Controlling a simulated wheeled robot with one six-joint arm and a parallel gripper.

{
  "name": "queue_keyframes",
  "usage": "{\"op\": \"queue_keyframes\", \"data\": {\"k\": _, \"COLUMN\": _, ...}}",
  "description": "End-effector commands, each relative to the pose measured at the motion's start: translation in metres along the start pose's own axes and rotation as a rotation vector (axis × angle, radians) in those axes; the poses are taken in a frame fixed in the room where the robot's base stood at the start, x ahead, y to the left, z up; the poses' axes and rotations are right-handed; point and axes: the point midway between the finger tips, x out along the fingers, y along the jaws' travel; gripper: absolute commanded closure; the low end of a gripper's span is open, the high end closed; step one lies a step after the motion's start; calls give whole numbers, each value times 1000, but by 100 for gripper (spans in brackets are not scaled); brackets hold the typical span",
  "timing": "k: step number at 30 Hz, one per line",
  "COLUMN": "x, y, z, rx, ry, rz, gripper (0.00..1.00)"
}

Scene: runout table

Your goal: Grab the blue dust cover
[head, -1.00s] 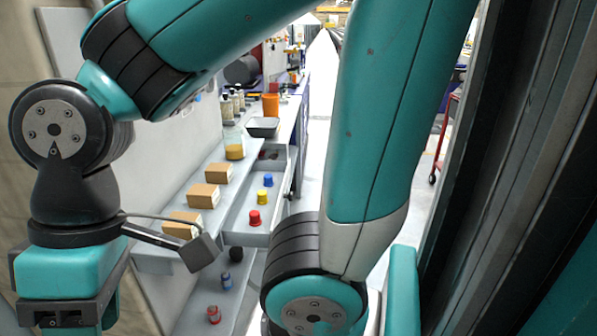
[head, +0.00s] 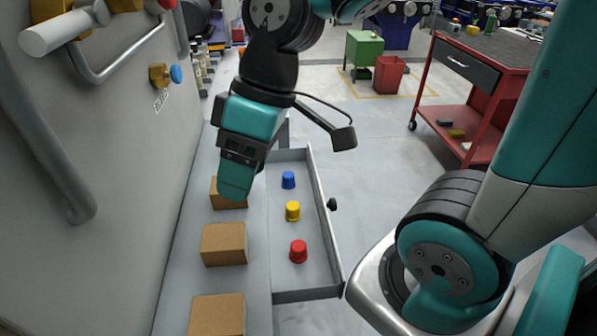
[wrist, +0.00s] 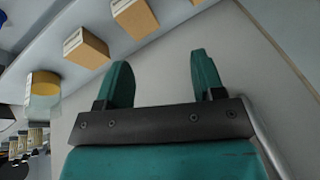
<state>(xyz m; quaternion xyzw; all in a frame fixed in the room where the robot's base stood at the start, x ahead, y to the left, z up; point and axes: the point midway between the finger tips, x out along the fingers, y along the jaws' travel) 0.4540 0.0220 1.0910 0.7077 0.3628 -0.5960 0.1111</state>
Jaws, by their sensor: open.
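The blue dust cover (head: 288,180) is a small blue cap standing in the open grey drawer (head: 333,262). It is the farthest of three caps in a row, beyond the yellow cap (head: 293,211) and the red cap (head: 298,251). My gripper (head: 236,190) hangs over the shelf just left of the drawer, in front of a cardboard box. In the wrist view its two teal fingers (wrist: 162,68) are apart with nothing between them.
A wall with pipes is at left, with a blue round knob (head: 175,74). A red cart (head: 470,85) stands at back right; floor between is clear.

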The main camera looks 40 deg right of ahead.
Motion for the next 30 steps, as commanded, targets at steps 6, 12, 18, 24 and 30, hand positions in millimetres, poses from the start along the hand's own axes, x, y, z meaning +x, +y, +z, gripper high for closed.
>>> {"op": "queue_keyframes", "data": {"k": 6, "x": -7, "y": 152, "z": 7, "rx": -119, "ry": 114, "rz": 28, "gripper": 38}}
{"op": "queue_keyframes", "data": {"k": 12, "x": -16, "y": 259, "z": 62, "rx": -249, "ry": 214, "rz": 100, "gripper": 38}}
{"op": "queue_keyframes", "data": {"k": 18, "x": -18, "y": 300, "z": 96, "rx": -321, "ry": 253, "rz": 149, "gripper": 38}}
{"op": "queue_keyframes", "data": {"k": 24, "x": 12, "y": 305, "z": 89, "rx": -335, "ry": 256, "rz": 149, "gripper": 38}}
{"op": "queue_keyframes", "data": {"k": 30, "x": 57, "y": 308, "z": 76, "rx": -334, "ry": 255, "rz": 147, "gripper": 38}}
